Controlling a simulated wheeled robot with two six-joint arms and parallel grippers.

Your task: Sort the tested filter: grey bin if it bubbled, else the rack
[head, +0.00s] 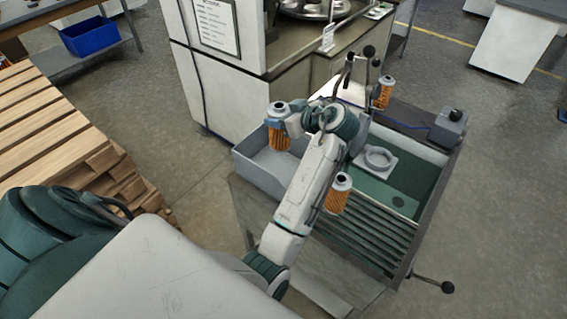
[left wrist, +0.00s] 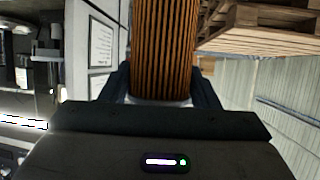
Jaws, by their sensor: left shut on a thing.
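My left gripper (head: 279,123) is shut on an orange pleated filter (head: 279,138) with a pale end cap. In the head view it holds this filter upright over the grey bin (head: 247,168), whose visible floor is bare. The held filter also fills the top middle of the left wrist view (left wrist: 162,50), between the fingers. A second filter (head: 337,196) stands by the slatted rack (head: 375,243), partly behind my arm. A third filter (head: 384,94) stands at the back of the bench. My right gripper is not in view.
The green tank (head: 425,178) holds a pale ring fixture (head: 380,158); no bubbles show. A grey box (head: 450,127) with a blue cable sits on the tank's back right edge. A white cabinet (head: 215,85) stands behind the bin. Wooden pallets (head: 70,130) are stacked at left.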

